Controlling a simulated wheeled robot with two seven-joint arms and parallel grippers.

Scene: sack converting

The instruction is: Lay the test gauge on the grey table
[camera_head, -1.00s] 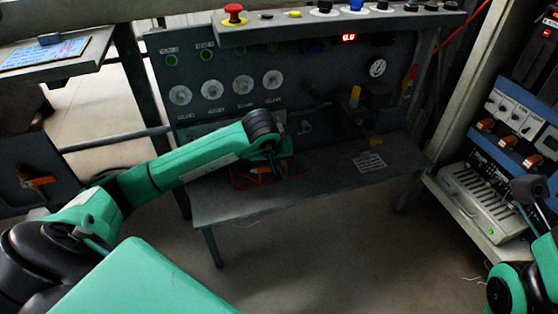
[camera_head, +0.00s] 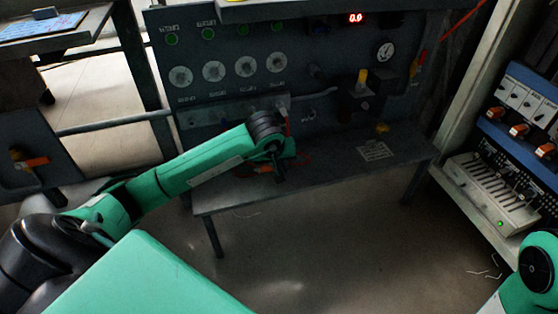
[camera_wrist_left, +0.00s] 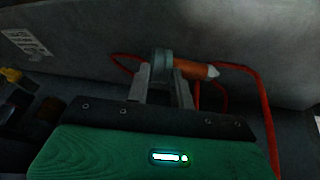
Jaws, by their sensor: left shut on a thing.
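My left gripper (camera_head: 280,175) is over the grey table (camera_head: 335,168), near its left half. In the left wrist view its two fingers (camera_wrist_left: 162,88) are closed around a piece with a grey-teal round collar and an orange body with a pale tip, which I take to be the test gauge (camera_wrist_left: 196,69). A red hose (camera_wrist_left: 264,105) loops around it. In the head view a bit of orange shows beside the gripper, mostly hidden by the arm. I cannot tell whether the piece touches the table. My right gripper is out of view.
A dark panel with round dials (camera_head: 214,71) stands behind the table. A printed label (camera_head: 375,150) lies on the table's right half, with a yellow item (camera_head: 382,128) behind it. A rack with a keyboard-like unit (camera_head: 490,192) stands at the right. The table's right half looks mostly clear.

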